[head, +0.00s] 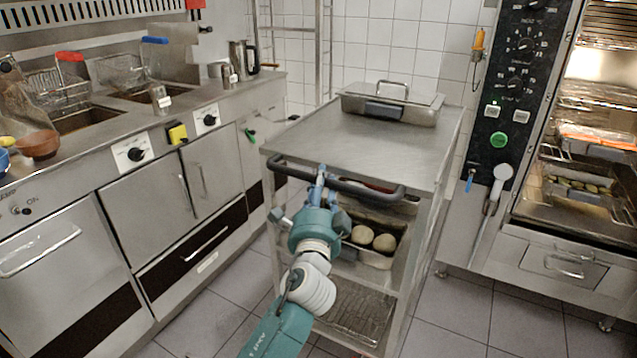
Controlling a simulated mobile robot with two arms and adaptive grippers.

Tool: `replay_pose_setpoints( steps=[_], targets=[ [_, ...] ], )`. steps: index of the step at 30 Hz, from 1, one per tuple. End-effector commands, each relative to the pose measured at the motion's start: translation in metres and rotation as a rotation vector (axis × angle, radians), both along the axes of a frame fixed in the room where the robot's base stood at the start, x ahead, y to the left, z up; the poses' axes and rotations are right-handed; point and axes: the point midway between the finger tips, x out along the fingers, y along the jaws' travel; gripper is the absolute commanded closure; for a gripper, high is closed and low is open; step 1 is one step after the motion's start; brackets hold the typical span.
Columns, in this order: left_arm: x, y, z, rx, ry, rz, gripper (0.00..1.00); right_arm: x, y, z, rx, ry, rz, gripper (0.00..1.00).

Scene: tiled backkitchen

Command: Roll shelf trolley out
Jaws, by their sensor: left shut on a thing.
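The shelf trolley (345,142) is a steel cart with a flat top, open shelves and a dark push handle (372,190) along its near edge. It stands between the fryer counter and the oven. My left gripper (320,178) is shut on the handle, left of its middle. The arm hides part of the trolley's front and lower left shelves. A lidded steel pan (393,101) stands on the trolley top at the back right. A tray with round pale items (374,239) sits on a middle shelf. My right gripper is not in view.
The fryer counter (128,172) with knobs and baskets runs along the left. A combi oven (508,140) with a hanging hand shower (496,188) stands close on the right. A tall rack frame (319,55) is behind. Tiled floor (455,315) is clear at the front right.

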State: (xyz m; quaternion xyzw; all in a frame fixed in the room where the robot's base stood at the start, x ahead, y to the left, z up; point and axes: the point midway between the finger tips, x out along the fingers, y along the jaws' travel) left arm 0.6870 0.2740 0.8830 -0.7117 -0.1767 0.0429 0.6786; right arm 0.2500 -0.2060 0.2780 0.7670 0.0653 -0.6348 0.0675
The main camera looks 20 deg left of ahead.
Motion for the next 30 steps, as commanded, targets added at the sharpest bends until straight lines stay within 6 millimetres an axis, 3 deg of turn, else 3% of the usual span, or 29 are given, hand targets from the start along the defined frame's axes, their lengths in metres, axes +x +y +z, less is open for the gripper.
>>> replay_pose_setpoints(
  steps=[5, 6, 9, 20, 23, 30],
  targets=[
    [0.0, 0.0, 0.0, 0.004, 0.001, 0.002, 1.0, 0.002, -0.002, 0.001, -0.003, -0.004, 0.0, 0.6],
    [0.0, 0.0, 0.0, 0.004, 0.001, 0.002, 0.73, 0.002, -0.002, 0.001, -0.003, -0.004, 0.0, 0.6],
    [0.0, 0.0, 0.0, 0.004, 0.001, 0.002, 0.55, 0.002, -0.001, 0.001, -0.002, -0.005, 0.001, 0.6],
    [-0.004, -0.001, -0.002, 0.0, 0.002, 0.001, 0.55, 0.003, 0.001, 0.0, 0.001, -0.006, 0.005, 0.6],
    [-0.015, -0.005, -0.005, -0.001, 0.003, 0.0, 0.55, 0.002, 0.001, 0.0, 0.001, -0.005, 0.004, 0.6],
    [-0.063, -0.021, -0.014, -0.002, 0.005, 0.001, 0.55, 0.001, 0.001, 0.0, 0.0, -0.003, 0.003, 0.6]
  ],
)
